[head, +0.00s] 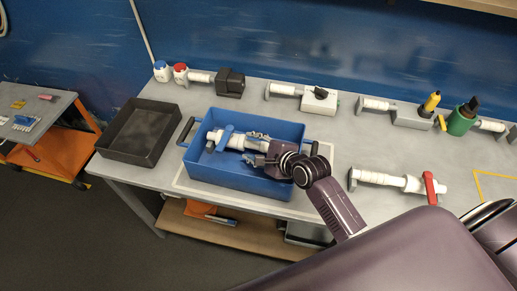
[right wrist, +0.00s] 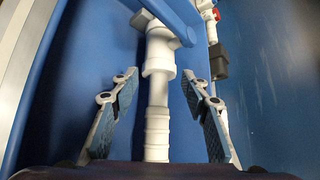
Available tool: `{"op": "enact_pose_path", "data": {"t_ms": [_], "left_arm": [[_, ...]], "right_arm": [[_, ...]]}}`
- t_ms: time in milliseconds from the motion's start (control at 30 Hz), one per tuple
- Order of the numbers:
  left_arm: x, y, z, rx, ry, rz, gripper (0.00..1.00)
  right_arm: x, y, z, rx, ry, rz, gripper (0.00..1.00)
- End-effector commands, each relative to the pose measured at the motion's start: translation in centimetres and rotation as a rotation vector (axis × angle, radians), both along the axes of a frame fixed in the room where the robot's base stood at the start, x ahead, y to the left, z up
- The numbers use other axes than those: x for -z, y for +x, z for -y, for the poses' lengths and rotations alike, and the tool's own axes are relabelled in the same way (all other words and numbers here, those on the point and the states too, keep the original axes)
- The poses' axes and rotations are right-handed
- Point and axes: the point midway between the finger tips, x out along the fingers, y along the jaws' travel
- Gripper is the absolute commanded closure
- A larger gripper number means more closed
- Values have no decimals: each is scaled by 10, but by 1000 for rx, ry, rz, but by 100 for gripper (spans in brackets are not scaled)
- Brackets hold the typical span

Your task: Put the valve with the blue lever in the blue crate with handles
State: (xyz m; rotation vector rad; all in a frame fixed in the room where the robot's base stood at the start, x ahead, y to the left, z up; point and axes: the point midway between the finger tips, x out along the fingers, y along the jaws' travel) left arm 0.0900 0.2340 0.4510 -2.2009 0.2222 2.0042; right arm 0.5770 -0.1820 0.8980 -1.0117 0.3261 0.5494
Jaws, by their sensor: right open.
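The valve with the blue lever (head: 233,141) lies inside the blue crate with handles (head: 235,180), its white pipe body along the crate floor. Its blue lever points toward the picture's left side of the crate. My right gripper (head: 254,146) is over the right half of the crate, its fingers down inside. In the right wrist view, my open right gripper (right wrist: 160,85) has its fingers apart on either side of the valve's white pipe (right wrist: 157,115), with gaps on both sides. The far pipe end is partly hidden by the gripper in the head view. My left gripper is not in view.
A black open tray (head: 128,156) stands left of the crate. A red-levered valve (head: 400,182) lies on the grey table to the right. Other fittings and a green bottle (head: 461,122) line the back by the blue wall.

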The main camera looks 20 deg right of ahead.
Motion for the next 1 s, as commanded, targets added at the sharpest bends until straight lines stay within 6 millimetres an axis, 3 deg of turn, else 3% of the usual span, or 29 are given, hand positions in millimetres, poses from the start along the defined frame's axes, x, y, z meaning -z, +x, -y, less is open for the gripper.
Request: {"op": "enact_pose_path", "data": {"t_ms": [100,300,900,1000], "left_arm": [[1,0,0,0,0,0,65],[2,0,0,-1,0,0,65],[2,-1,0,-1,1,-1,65],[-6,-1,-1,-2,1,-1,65]], "right_arm": [[-9,-16,5,0,0,0,58],[-18,-30,10,0,0,0,58],[-20,-33,11,0,0,0,58],[-29,-33,11,0,0,0,58]]}}
